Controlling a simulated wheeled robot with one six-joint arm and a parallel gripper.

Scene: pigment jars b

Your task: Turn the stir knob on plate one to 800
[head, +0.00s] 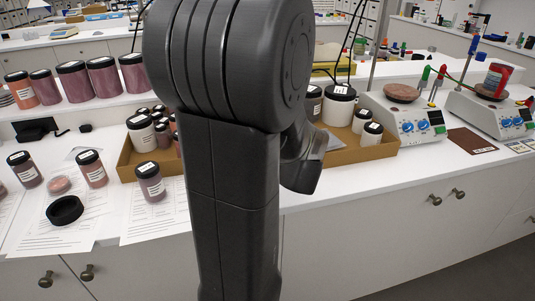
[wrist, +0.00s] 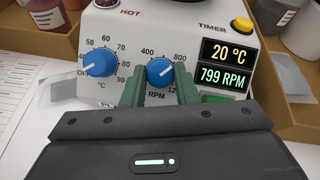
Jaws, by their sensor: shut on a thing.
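In the wrist view, the green fingers of my gripper (wrist: 159,82) are shut on the blue RPM stir knob (wrist: 160,71), one finger on each side. The knob's white pointer line points up and right, toward the 800 mark. The plate's lower display (wrist: 223,77) reads 799 RPM and its upper display (wrist: 233,51) reads 20 °C. The blue temperature knob (wrist: 100,62) is to the left, clear of the fingers. In the head view, my arm hides my gripper and this plate.
A yellow timer button (wrist: 242,25) and a green button (wrist: 218,98) are on the plate's right side. Cardboard trays (wrist: 45,42) flank the plate. In the head view, two more stir plates, one (head: 412,130) nearer and one (head: 507,127) farther, stand at the right.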

